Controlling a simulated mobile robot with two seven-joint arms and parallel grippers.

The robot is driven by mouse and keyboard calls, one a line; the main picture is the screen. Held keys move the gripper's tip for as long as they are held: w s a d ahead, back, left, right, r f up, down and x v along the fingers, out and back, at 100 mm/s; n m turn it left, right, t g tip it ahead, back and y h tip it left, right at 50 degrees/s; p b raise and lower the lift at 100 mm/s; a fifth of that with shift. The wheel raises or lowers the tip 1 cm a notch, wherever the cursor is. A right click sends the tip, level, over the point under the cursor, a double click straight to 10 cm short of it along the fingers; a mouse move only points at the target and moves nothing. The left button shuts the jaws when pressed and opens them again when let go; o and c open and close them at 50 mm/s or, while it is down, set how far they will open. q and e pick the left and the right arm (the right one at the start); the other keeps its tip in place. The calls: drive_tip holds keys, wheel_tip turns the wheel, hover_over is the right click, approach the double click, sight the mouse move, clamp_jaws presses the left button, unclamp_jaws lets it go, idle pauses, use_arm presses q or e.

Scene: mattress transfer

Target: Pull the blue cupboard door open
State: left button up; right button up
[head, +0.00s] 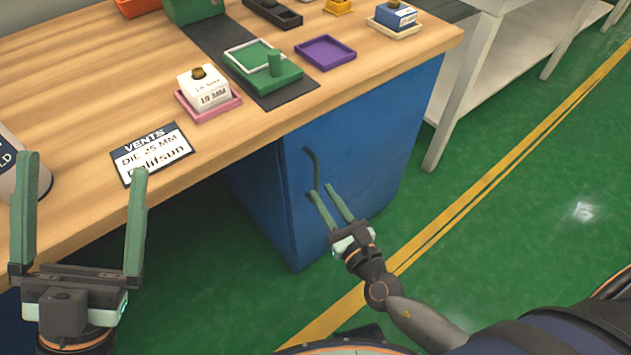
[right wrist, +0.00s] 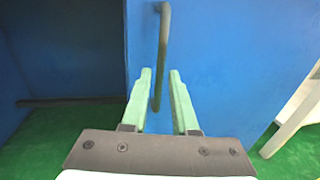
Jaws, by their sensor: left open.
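The blue cupboard door (head: 365,140) is under the wooden workbench and looks shut. It fills much of the right wrist view (right wrist: 225,60). Its dark upright bar handle (head: 310,160) is near the door's left edge and also shows in the right wrist view (right wrist: 163,40). My right gripper (head: 322,190) is open at the handle's lower part. In the right wrist view its green fingertips (right wrist: 160,73) stand apart with the handle's line between them; I cannot tell whether they touch it. My left gripper (head: 82,165) is open and empty at the bench's front left edge.
The workbench top (head: 90,70) holds a label card (head: 150,152), a white box on a pink tray (head: 208,107), a green tray (head: 245,55) and a purple tray (head: 325,52). A grey side table (head: 455,95) stands to the right. Green floor before the door is clear.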

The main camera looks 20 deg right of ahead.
sight(317, 185)
drive_tip(key=shift+w+a, duration=0.2)
drive_tip(key=shift+w, duration=0.9)
drive_tip(key=shift+w+a, duration=0.15)
drive_tip(key=shift+w, duration=0.95)
drive_tip(key=shift+c, duration=0.2)
clamp_jaws()
